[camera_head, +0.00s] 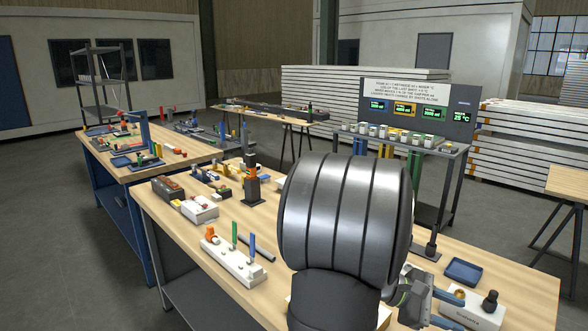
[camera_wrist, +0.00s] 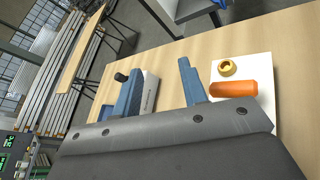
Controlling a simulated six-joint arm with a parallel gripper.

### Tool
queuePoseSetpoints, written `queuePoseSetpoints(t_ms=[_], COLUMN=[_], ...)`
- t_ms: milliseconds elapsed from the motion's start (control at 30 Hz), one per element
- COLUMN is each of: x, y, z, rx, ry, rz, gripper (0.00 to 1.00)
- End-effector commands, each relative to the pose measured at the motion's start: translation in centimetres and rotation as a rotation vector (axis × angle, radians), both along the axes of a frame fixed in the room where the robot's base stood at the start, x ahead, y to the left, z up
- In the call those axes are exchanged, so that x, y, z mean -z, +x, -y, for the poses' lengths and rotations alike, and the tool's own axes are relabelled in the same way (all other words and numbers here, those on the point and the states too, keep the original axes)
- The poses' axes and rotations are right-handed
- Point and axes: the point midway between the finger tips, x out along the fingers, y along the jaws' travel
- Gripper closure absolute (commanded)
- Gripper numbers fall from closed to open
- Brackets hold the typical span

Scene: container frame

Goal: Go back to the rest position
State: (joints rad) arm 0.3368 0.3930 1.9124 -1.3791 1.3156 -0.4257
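My gripper (camera_head: 446,309) is at the front right of the workbench in the head view, with my dark arm covering much of the bench. In the wrist view, the two blue fingers of my gripper (camera_wrist: 158,72) stand apart, and I see nothing held between them. A white block with a black knob (camera_head: 490,300) is just right of my gripper. In the wrist view, this white block (camera_wrist: 149,92) is partly behind the left finger. An orange cylinder (camera_wrist: 233,89) and a brass ring (camera_wrist: 227,68) lie on a white plate (camera_wrist: 262,68) right of the right finger.
A blue tray (camera_head: 463,271) lies behind my gripper. A white holder (camera_head: 232,258) with green and blue tools stands left of my arm. A dark upright device (camera_head: 252,185) stands farther back.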

Motion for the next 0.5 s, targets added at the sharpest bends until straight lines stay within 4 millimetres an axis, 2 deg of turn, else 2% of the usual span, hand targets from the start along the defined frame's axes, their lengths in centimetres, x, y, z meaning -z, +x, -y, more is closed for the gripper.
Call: queuePoseSetpoints(t_ms=[200, 500], x=[-0.6, -0.8], y=[-2.6, -5.2], z=[-0.9, -2.5], rx=[0.097, 0.214], ry=[0.062, 0.137], rz=[0.145, 0.32], gripper=[0.61, 0.61])
